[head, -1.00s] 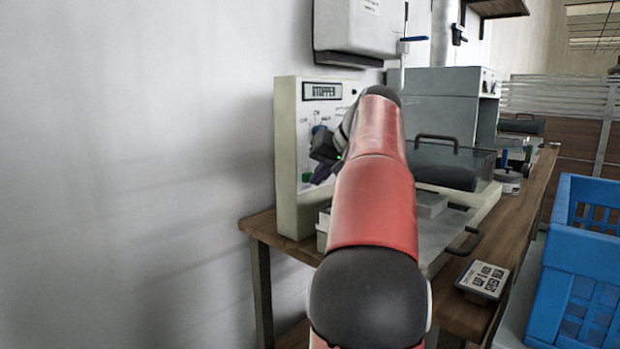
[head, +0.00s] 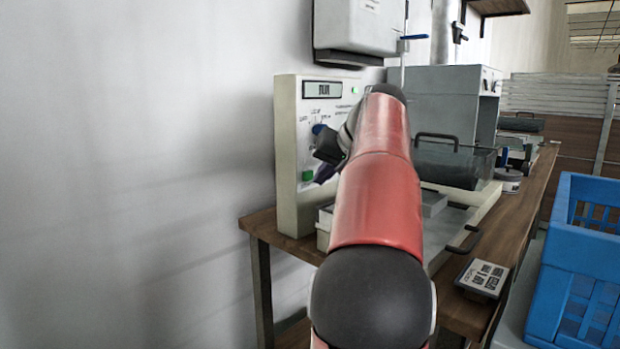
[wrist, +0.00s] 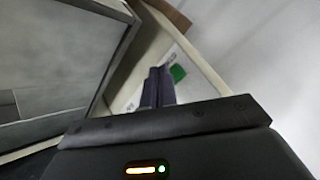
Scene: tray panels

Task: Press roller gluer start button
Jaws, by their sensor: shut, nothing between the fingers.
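The cream control panel (head: 287,160) stands at the back left of the bench, with a small display (head: 322,90) showing a short word that looks like RUN. A green button (head: 307,175) sits low on its face; it also shows in the wrist view (wrist: 178,72). A green lamp (head: 355,90) shows at the panel's top right. My gripper (head: 322,174) is shut and empty, its purple fingers just right of the green button. In the wrist view the fingertips (wrist: 158,76) are beside the button; a small gap seems to show. My arm hides the panel's right side.
A grey machine (head: 440,100) and a dark roller tray (head: 455,165) stand right of the panel on the wooden bench (head: 515,225). A labelled box (head: 482,278) lies at the bench edge. A blue crate (head: 580,255) is at the right. A dispenser (head: 355,30) hangs above.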

